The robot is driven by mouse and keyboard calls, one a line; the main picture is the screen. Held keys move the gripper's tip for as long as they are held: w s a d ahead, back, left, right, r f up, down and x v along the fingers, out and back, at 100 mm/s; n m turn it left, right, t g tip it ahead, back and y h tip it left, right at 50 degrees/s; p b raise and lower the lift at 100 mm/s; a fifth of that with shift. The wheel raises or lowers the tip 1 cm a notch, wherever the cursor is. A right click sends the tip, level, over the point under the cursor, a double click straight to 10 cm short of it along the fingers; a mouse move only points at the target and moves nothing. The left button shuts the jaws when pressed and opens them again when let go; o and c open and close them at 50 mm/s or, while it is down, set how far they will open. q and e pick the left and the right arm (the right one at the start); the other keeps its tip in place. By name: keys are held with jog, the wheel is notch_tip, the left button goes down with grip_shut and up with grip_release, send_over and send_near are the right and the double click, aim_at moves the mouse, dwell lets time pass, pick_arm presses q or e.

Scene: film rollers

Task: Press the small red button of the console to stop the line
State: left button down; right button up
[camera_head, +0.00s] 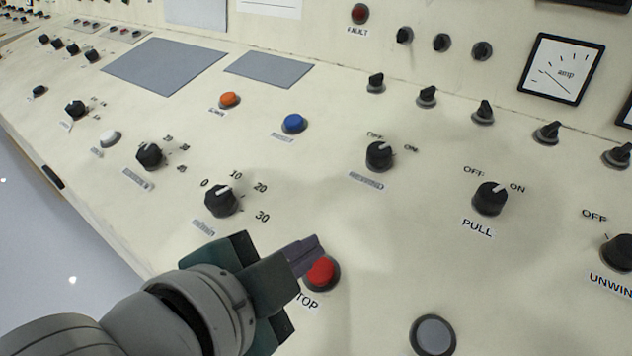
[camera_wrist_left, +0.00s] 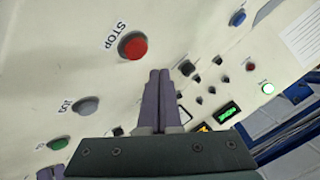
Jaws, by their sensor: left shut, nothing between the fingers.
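The small red button (camera_head: 322,272) sits in a dark ring on the cream console (camera_head: 410,250), by a label reading STOP, partly covered in the head view. My left gripper (camera_head: 314,243) comes in from the lower left, its fingers shut and empty. Its fingertips overlap the button's upper-left edge in the head view. In the left wrist view the red button (camera_wrist_left: 132,45) shows whole, beyond and to the left of the fingertips (camera_wrist_left: 159,72), with a gap in the picture. I cannot tell how far the tips are from the button.
A grey button (camera_head: 433,335) lies to the lower right of the red one. A black dial (camera_head: 221,200) and the PULL knob (camera_head: 490,198) stand out from the panel nearby. A green button (camera_wrist_left: 58,143) shows in the left wrist view.

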aim_at(323, 258)
pick_arm(q)
jog(key=shift+w+d+f+b, duration=0.1)
jog(key=shift+f+b, duration=0.15)
jog(key=shift+f, duration=0.25)
jog(key=shift+w+d+f+b, duration=0.1)
jog(key=shift+f+b, duration=0.1)
jog(key=shift+f, duration=0.3)
pick_arm(e)
jog(key=shift+f, duration=0.8)
pick_arm(q)
jog(key=shift+f, duration=0.1)
dwell(0.3)
jog(key=shift+f, duration=0.3)
pick_arm(e)
jog(key=shift+f, duration=0.15)
pick_arm(q)
jog(key=shift+w+f+b, duration=0.15)
jog(key=shift+f+b, duration=0.3)
jog(key=shift+f, duration=0.05)
pick_arm(e)
jog(key=shift+f, duration=0.3)
dwell(0.5)
pick_arm(q)
jog(key=shift+s+a+r+p, duration=0.1)
jog(key=shift+s+r+p, duration=0.1)
jog(key=shift+r+p, duration=0.85)
pick_arm(e)
jog(key=shift+r, duration=1.15)
pick_arm(q)
jog(key=shift+f, duration=0.1)
